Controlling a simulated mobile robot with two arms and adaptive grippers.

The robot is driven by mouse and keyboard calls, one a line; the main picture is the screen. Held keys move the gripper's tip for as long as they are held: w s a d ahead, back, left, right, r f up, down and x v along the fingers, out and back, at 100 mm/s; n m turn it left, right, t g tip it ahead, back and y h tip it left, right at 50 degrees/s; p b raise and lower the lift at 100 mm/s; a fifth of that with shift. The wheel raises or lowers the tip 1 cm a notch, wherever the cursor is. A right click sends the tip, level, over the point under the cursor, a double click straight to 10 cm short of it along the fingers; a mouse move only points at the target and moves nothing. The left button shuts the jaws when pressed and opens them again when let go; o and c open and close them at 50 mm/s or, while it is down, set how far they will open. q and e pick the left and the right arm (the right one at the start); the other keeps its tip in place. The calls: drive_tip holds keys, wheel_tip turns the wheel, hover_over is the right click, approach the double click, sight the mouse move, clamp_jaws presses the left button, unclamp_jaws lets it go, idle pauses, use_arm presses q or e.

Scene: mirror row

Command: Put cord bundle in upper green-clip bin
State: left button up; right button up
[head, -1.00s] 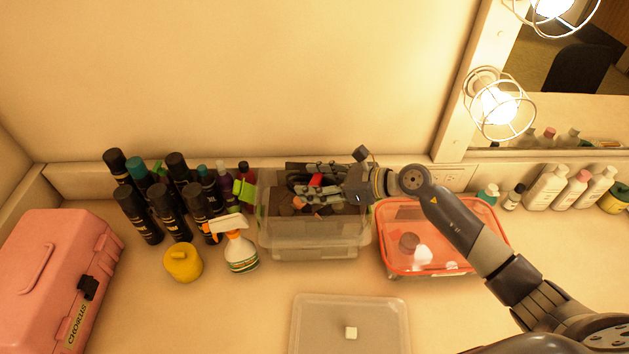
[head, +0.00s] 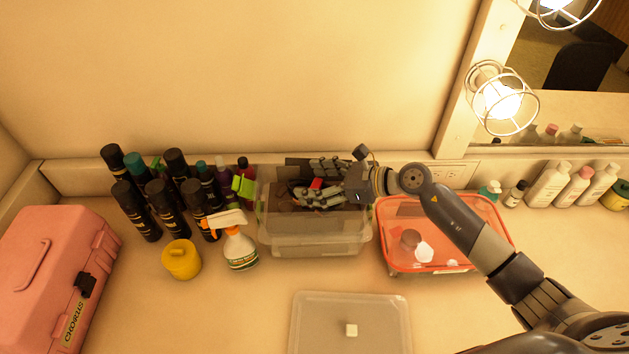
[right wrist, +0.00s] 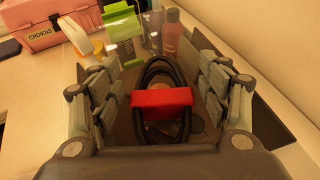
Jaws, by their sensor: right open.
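The cord bundle, a looped black cord with a red band (right wrist: 162,98), lies between the fingers of my right gripper in the right wrist view. The fingers are spread on both sides of it, with gaps to the band. In the head view its red band (head: 315,184) shows inside the upper clear bin (head: 300,225), which has a green clip (head: 243,187) at its left end. The clip also shows in the right wrist view (right wrist: 121,22). My right gripper (head: 322,184) is open and reaches over the bin's right side. My left gripper is not in view.
The bin sits on another clear bin. An orange-rimmed container (head: 440,262) stands under my right arm. A spray bottle (head: 240,250), yellow jar (head: 181,260) and dark bottles crowd the left. A clear lid (head: 375,310) with a small white block lies in front.

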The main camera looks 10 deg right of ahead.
drive_tip(key=shift+r+p, duration=0.45)
drive_tip(key=shift+p, duration=0.05)
drive_tip(key=shift+r+p, duration=0.4)
drive_tip(key=shift+p, duration=0.05)
drive_tip(key=shift+s+d+f+b, duration=0.25)
drive_tip(key=shift+s+d+b, duration=0.05)
drive_tip(key=shift+d+b, duration=0.35)
drive_tip(key=b+v, duration=0.4)
drive_tip(key=v, duration=0.6)
drive_tip(key=shift+s+r, duration=0.2)
drive_tip(key=shift+r, duration=0.2)
drive_tip(key=shift+d, duration=0.1)
